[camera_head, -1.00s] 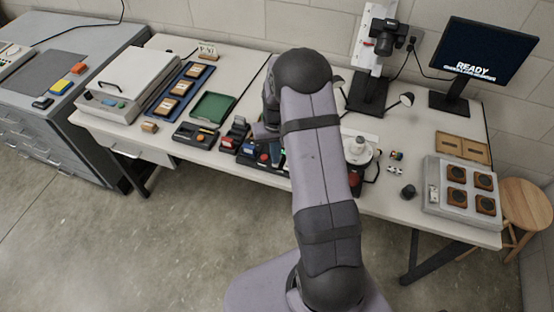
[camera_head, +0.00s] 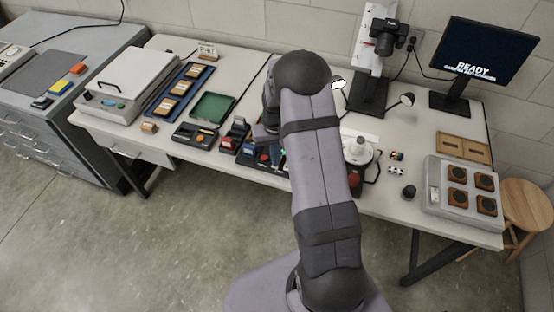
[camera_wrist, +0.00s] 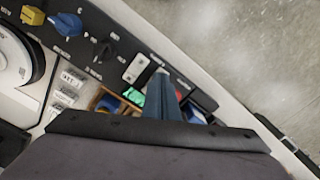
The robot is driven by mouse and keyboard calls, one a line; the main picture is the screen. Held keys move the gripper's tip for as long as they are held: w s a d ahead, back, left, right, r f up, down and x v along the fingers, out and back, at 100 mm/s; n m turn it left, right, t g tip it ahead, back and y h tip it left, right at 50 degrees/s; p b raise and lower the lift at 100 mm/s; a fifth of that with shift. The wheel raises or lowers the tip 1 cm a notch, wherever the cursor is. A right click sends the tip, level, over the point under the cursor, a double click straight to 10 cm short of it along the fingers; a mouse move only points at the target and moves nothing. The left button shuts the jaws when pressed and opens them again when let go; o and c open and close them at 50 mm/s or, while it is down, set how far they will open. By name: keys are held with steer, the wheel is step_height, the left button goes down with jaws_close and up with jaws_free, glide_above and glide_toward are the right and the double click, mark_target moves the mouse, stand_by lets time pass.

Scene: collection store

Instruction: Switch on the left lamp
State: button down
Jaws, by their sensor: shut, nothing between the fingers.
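The left lamp (camera_head: 338,83) stands left of the camera stand in the head view, partly behind my arm. Its head shows a bright white face. In the wrist view my gripper (camera_wrist: 160,82) is shut and empty, its tips over a dark control panel (camera_wrist: 100,22). A pale switch plate (camera_wrist: 135,68) lies just left of the fingertips. The fingers cover the panel part beside it, so I cannot tell whether they touch a switch. A green patch (camera_wrist: 133,95) shows left of the fingers. In the head view my arm hides most of the panel.
The panel also carries a blue knob (camera_wrist: 65,24), a black knob (camera_wrist: 105,50) and a yellow part (camera_wrist: 32,16). The right lamp (camera_head: 407,99) and a monitor (camera_head: 490,55) stand at the back right. A green tray (camera_head: 212,107) lies left of my arm.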

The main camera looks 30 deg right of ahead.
step_height(320, 180, up, 7)
steer(key=p, duration=0.5)
stand_by(0.3)
stand_by(0.4)
steer(key=s+a+g, duration=0.2)
steer(key=s+a, duration=0.1)
steer(key=s, duration=0.6)
steer(key=s+a+g, duration=0.2)
steer(key=s, duration=0.7)
steer(key=s+a+r+n+t, duration=0.1)
steer(key=s+a+r+n, duration=0.1)
steer(key=s+a+r, duration=0.35)
step_height(320, 180, up, 7)
steer(key=w+a+n+t, duration=0.1)
steer(key=w+t, duration=0.1)
steer(key=t, duration=0.1)
step_height(320, 180, down, 54)
steer(key=b, duration=5.3)
steer(key=shift+r, duration=0.25)
